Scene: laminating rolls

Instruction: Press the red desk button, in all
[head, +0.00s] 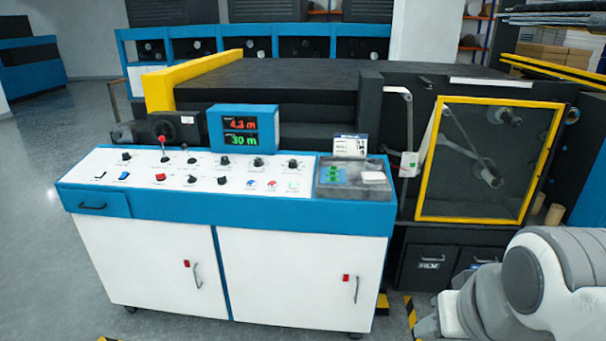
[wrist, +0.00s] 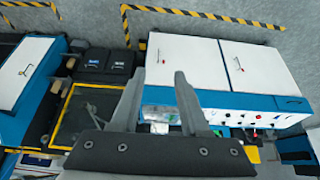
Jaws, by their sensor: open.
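The red button (head: 160,177) is a small red block on the white sloped top of the control desk (head: 140,200). In the head view it sits left of the middle, to the right of a blue switch (head: 125,176). A red-topped lever (head: 162,139) stands behind it. My gripper (wrist: 157,78) shows in the wrist view with its two grey fingers apart and nothing between them. It is well away from the red button. In the head view my arm is at the lower right and the fingers cannot be made out.
A blue display (head: 244,128) reads 4.3 m and 30 m behind the desk panel. Several black knobs and small coloured buttons share the panel. A recessed tray (head: 350,192) is at its right end. The dark machine with a yellow-framed window (head: 480,160) stands on the right. Grey floor (head: 40,270) is open at left.

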